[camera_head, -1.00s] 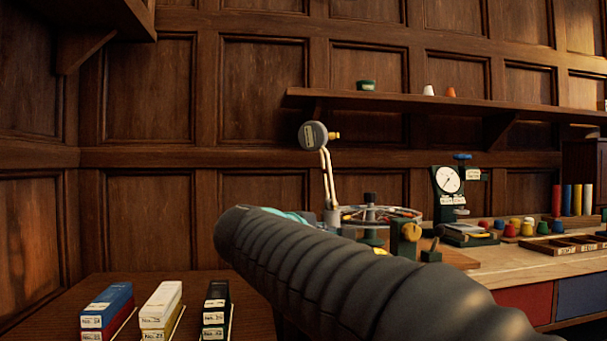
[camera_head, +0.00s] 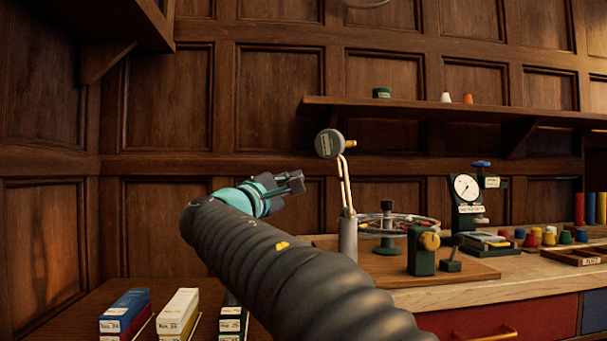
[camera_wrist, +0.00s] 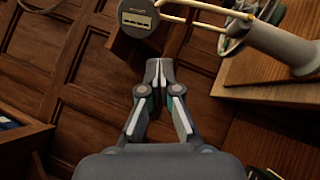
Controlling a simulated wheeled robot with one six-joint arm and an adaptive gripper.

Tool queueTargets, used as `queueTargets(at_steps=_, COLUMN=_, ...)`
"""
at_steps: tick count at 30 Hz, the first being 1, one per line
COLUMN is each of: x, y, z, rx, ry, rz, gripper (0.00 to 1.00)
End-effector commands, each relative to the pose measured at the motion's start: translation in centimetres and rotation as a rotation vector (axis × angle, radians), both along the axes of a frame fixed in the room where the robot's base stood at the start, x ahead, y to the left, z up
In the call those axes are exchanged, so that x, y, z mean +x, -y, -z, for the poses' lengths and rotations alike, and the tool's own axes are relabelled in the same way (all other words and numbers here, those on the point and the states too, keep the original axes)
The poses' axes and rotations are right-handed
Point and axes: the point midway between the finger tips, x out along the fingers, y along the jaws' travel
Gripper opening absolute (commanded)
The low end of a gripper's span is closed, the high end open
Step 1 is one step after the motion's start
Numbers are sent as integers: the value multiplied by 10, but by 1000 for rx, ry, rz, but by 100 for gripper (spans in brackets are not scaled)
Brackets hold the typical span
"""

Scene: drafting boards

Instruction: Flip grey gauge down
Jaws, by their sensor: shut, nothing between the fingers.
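The grey gauge (camera_head: 329,143) is a round grey head with a pale label and a brass stub. It stands raised at the top of two thin cream rods on a grey post (camera_head: 348,238). My gripper (camera_head: 297,181) is to the left of the rods and a little below the gauge head, apart from both. In the wrist view the gauge (camera_wrist: 137,18) is at the top, just beyond my fingertips (camera_wrist: 160,66). The fingers are together and empty. The post (camera_wrist: 285,42) is at the upper right there.
A round rack (camera_head: 388,222) and a green block with a brass knob (camera_head: 421,252) stand right of the post on a wooden board. A dial stand (camera_head: 466,195) is farther right. Blue, white and black boxes (camera_head: 125,312) stand at lower left. A shelf (camera_head: 430,107) runs above.

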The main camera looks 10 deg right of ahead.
Motion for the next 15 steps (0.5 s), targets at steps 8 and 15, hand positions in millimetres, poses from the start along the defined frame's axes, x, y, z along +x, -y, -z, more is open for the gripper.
queueTargets(at_steps=8, x=37, y=34, z=-16, rx=0, ry=-1, rz=5, gripper=0)
queueTargets(at_steps=15, x=61, y=63, z=-29, rx=1, ry=0, rz=4, gripper=0)
